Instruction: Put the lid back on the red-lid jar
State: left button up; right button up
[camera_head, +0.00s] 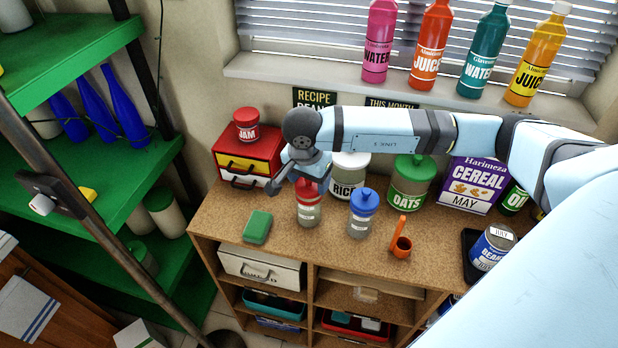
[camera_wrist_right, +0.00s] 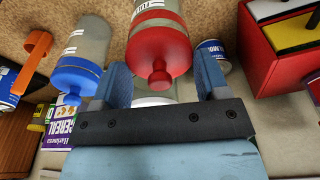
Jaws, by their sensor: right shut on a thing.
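The red-lid jar (camera_head: 309,214) is a clear greyish jar standing upright on the brown cabinet top. Its red lid (camera_head: 309,190) is at the jar's mouth; it also shows in the right wrist view as a red disc with a knob (camera_wrist_right: 160,58). My right gripper (camera_head: 302,184) is over the jar from above, with its fingers on either side of the lid, shut on it. Whether the lid is fully seated or slightly above the rim I cannot tell. My left gripper is not in view.
A green block (camera_head: 257,227) lies left. Behind are a RICE jar (camera_head: 348,178), an OATS jar (camera_head: 411,187) and a drawer box (camera_head: 246,158) with a JAM jar (camera_head: 246,128) on top.

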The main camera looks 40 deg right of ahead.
jog(key=shift+b, duration=0.4)
dwell(0.4)
jog(key=o, duration=1)
jog(key=shift+r, duration=0.15)
jog(key=shift+r+p, duration=1.3)
jog(key=shift+r, duration=2.05)
grip_shut()
